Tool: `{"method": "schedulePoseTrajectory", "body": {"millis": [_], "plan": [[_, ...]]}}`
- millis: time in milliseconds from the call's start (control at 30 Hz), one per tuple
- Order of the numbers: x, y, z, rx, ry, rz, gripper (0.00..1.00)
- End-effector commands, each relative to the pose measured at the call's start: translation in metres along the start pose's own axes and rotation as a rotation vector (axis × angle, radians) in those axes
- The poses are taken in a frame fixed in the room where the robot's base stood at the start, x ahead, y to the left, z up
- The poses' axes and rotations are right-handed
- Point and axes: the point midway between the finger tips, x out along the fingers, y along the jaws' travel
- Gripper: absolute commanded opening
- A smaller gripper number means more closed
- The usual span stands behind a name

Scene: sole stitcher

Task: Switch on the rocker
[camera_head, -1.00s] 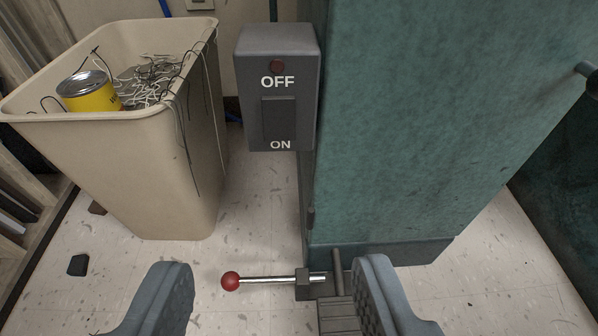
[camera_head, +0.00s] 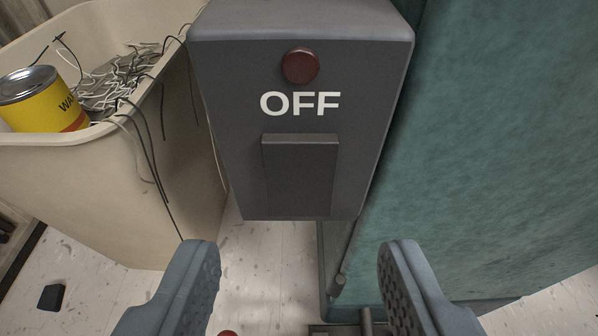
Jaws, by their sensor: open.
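The dark grey switch box (camera_head: 225,110) fills the upper middle of the view, fixed beside the green machine body. Its rocker (camera_head: 299,178) is a dark rectangular plate below the white word OFF. A dull dark red lamp or button (camera_head: 300,66) sits above that word. The ON label is not visible now. My gripper (camera_head: 298,255) is open and empty, with its two blue-grey fingers spread low in the picture, below the box and the rocker. Neither finger appears to touch the box.
A beige bin (camera_head: 110,190) with wires and a yellow can (camera_head: 45,100) stands left of the box. The green machine body (camera_head: 480,150) closes off the right side. A red knob (camera_head: 228,333) just shows at the bottom edge.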

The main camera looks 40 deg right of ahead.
Motion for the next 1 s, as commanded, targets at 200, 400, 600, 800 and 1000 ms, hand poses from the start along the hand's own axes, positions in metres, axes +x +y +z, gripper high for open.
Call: {"method": "schedulePoseTrajectory", "body": {"millis": [200,400,600,800,1000], "plan": [[0.026,0.001,0.0,0.0,0.0,0.001,0.49],[0.034,0.0,0.0,0.001,0.0,0.001,0.49],[0.034,0.0,0.0,0.0,0.0,0.001,0.49],[0.034,0.0,0.0,0.0,0.0,0.001,0.18],[0.034,0.001,0.001,0.0,0.004,0.001,0.04]]}}
